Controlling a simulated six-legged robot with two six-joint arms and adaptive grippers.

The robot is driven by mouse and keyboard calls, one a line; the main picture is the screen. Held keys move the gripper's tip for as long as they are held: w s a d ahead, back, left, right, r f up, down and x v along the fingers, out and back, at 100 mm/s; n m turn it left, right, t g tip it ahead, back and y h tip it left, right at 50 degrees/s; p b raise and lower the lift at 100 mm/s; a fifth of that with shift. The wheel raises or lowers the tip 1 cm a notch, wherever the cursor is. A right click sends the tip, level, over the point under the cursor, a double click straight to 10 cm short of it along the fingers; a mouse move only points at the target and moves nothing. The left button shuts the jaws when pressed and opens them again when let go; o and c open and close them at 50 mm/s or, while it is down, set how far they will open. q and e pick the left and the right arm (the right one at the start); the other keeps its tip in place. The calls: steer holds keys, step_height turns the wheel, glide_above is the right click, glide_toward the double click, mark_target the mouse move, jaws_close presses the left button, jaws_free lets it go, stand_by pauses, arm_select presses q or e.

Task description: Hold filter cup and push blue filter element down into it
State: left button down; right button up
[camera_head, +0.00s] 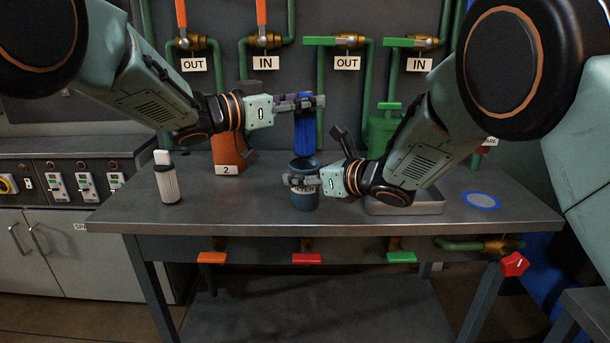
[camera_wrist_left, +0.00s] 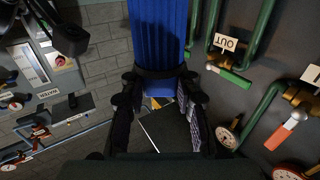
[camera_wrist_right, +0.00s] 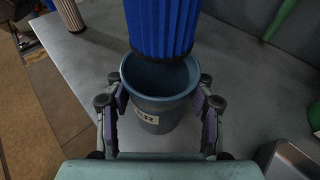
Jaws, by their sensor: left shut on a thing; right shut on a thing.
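The blue filter element (camera_head: 304,138) is a ribbed blue cylinder, held upright by my left gripper (camera_head: 312,102), which is shut on its upper part. It also fills the top of the left wrist view (camera_wrist_left: 160,35). The filter cup (camera_head: 306,198) is a dark blue-grey cup with a label, standing on the metal table. My right gripper (camera_head: 300,183) is shut around the cup. In the right wrist view the element (camera_wrist_right: 162,25) hangs over the open cup (camera_wrist_right: 158,108), its lower end at or just above the far part of the rim; exact contact is unclear.
A used-looking pale filter (camera_head: 168,184) stands on the table (camera_head: 240,212) at the left. An orange container (camera_head: 228,155) marked 2 stands behind. A metal tray (camera_head: 405,207) lies right of the cup, partly under my right arm. A blue-rimmed disc (camera_head: 481,201) lies farther right.

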mark_target(305, 153)
arm_select(q)
steer(key=shift+f, duration=0.2)
stand_by(0.5)
steer(key=shift+f, duration=1.4)
steer(key=shift+f, duration=0.1)
steer(key=shift+f, duration=1.9)
steer(key=shift+f, duration=0.2)
steer(key=shift+f, duration=1.5)
steer(key=c, duration=0.9)
jaws_free()
